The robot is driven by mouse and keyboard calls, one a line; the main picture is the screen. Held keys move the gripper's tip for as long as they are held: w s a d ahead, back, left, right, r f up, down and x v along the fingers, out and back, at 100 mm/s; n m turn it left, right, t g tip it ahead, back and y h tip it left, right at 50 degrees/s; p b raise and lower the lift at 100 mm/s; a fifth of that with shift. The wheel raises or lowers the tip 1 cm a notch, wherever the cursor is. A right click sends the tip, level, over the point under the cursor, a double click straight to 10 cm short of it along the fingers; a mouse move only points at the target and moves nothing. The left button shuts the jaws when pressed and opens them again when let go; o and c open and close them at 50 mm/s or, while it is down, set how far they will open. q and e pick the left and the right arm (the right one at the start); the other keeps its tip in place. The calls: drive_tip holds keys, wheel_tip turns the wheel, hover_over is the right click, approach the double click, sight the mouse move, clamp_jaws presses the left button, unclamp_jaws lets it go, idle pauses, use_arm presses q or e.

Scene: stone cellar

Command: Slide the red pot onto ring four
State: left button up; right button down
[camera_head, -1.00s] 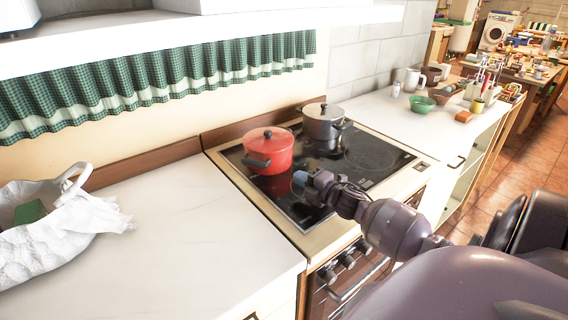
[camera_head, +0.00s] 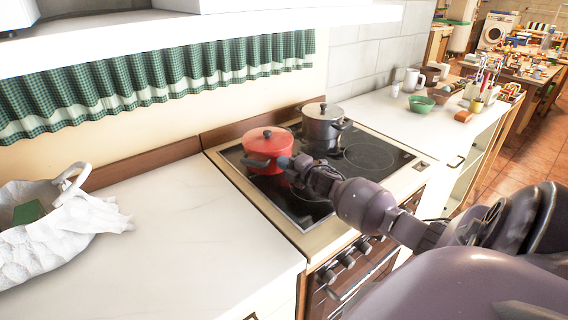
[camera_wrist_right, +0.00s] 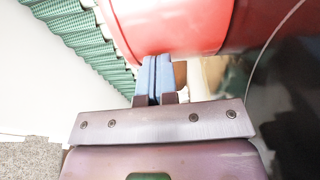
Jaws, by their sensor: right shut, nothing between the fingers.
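The red pot (camera_head: 266,143), with a red lid and dark knob, stands upright at the back left of the black glass cooktop (camera_head: 290,205). A dark handle shows on its front side. My right gripper (camera_head: 290,163) is at the pot's front right side, low down. In the right wrist view its blue fingers (camera_wrist_right: 157,72) are shut together with nothing between them, and their tips meet the red pot's wall (camera_wrist_right: 175,25). I cannot tell for sure if they touch. An empty ring (camera_head: 368,157) shows at the right. I cannot read any ring numbers. My left gripper is out of view.
A grey lidded pot (camera_head: 322,124) stands just right of the red pot, at the back. White counters lie on both sides; a white bag (camera_head: 60,235) sits at left, a green bowl (camera_head: 421,104) at right. My right arm hides part of the cooktop's front.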

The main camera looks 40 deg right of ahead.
sight(288, 154)
drive_tip(key=w+d+b, duration=0.2)
drive_tip(key=w, duration=0.1)
drive_tip(key=w+d+b, duration=0.1)
drive_tip(key=shift+w+d+f+b, duration=0.2)
drive_tip(key=shift+d+f+b, duration=0.05)
drive_tip(key=shift+d+b, duration=0.15)
drive_tip(key=shift+w+d+r, duration=0.1)
drive_tip(key=shift+w+d, duration=0.05)
drive_tip(key=shift+w, duration=0.2)
drive_tip(key=shift+d+r, duration=0.1)
drive_tip(key=shift+r, duration=0.1)
